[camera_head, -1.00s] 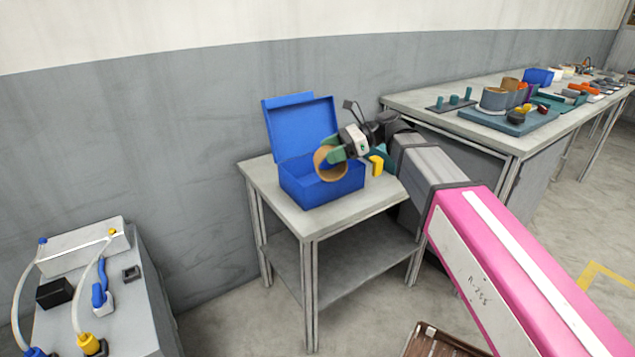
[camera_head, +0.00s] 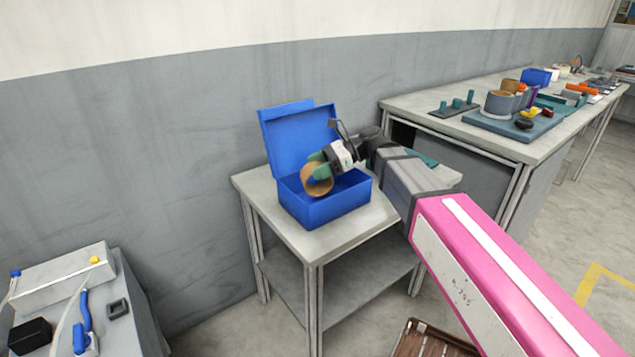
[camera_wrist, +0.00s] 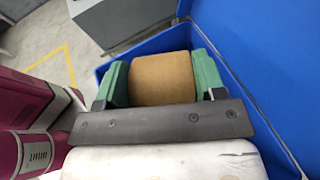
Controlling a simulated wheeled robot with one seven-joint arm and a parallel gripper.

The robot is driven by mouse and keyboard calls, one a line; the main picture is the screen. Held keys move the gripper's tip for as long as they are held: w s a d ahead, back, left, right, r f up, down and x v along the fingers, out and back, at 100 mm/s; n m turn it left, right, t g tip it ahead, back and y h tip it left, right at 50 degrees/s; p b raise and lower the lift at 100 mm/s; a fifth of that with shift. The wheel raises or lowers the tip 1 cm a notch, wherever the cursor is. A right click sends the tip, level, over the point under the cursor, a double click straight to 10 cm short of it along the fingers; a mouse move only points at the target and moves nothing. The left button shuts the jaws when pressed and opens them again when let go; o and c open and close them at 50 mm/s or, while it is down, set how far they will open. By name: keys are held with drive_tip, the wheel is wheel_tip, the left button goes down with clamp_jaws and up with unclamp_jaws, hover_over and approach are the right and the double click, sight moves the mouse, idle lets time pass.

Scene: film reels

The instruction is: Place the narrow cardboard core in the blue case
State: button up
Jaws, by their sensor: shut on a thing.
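The narrow cardboard core (camera_head: 317,181) is a short brown ring. My gripper (camera_head: 318,172) is shut on it, with green fingers on either side. The core also shows in the wrist view (camera_wrist: 162,78) between the fingers of my gripper (camera_wrist: 160,80). The blue case (camera_head: 325,211) stands open on a small grey table, with its lid raised at the back. The core is at the case's opening, over or partly within its walls. The head view does not show whether it touches the case floor. The case's blue wall (camera_wrist: 250,85) surrounds the fingers in the wrist view.
A long workbench (camera_head: 420,97) at the right holds pegs, a blue-grey board with cylinders (camera_head: 498,103) and other items. A grey cabinet (camera_head: 120,330) with hoses stands at lower left.

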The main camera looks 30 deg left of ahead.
sight(318, 189)
drive_tip(key=shift+f, duration=2.35)
drive_tip(key=shift+f, duration=0.1)
drive_tip(key=o, duration=0.9)
drive_tip(key=shift+w+d+r, duration=0.1)
drive_tip(key=shift+w+r, duration=0.05)
drive_tip(key=shift+r, duration=0.05)
drive_tip(key=v, duration=0.7)
drive_tip(key=shift+d, duration=0.1)
drive_tip(key=shift+f, duration=0.1)
